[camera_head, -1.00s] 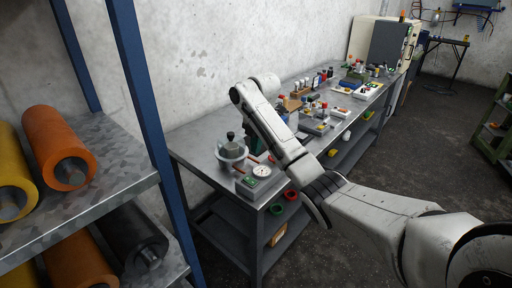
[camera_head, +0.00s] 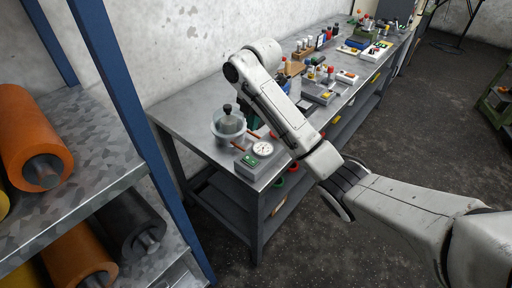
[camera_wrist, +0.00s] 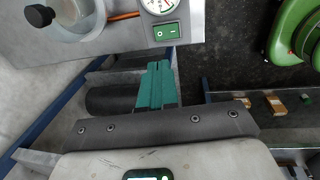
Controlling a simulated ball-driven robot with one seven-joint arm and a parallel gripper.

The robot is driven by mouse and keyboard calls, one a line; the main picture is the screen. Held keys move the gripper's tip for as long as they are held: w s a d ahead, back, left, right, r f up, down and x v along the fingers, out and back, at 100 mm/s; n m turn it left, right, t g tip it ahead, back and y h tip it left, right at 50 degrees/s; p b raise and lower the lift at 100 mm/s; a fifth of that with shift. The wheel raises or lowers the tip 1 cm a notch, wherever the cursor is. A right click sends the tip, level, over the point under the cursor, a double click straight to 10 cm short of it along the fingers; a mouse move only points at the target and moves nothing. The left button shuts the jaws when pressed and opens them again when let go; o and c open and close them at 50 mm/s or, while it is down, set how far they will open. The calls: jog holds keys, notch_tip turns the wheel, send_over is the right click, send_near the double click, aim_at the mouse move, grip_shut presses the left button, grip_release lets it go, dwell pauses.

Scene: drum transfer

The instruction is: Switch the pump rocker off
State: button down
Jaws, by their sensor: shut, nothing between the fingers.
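The pump rocker (camera_wrist: 166,31) is a green switch with white marks, on the face of a grey box (camera_wrist: 190,24) just below a round white gauge (camera_wrist: 160,4). Which way it is tipped cannot be told. In the head view the rocker (camera_head: 249,160) shows as a small green patch beside the gauge (camera_head: 263,149), near the bench's front corner. My gripper (camera_wrist: 158,65) has teal fingers, shut and empty. In the wrist view their tips lie just below the rocker, apart from it in the picture. In the head view my arm mostly hides the gripper.
A clear vessel with a black knob (camera_head: 228,122) stands left of the gauge box, with an orange-brown tube between. Several small items crowd the bench (camera_head: 185,105) farther back. A blue-posted shelf (camera_head: 112,75) with rollers stands at left.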

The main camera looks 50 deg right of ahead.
jog(key=shift+f, duration=0.1)
jog(key=b, duration=0.7)
send_near(248, 157)
jog(key=shift+f, duration=0.5)
jog(key=shift+w+f+p, duration=0.1)
jog(key=shift+f+p, duration=0.2)
jog(key=shift+f, duration=0.05)
jog(key=shift+w+f+p, duration=0.15)
jog(key=shift+f+p, duration=0.05)
jog(key=shift+f, duration=1.1)
jog(key=shift+w+f+p, duration=0.2)
jog(key=shift+f, duration=1.1)
jog(key=shift+w+f, duration=0.1)
jog(key=shift+f, duration=0.05)
jog(key=shift+s+p, duration=0.85)
jog(key=shift+p, duration=0.1)
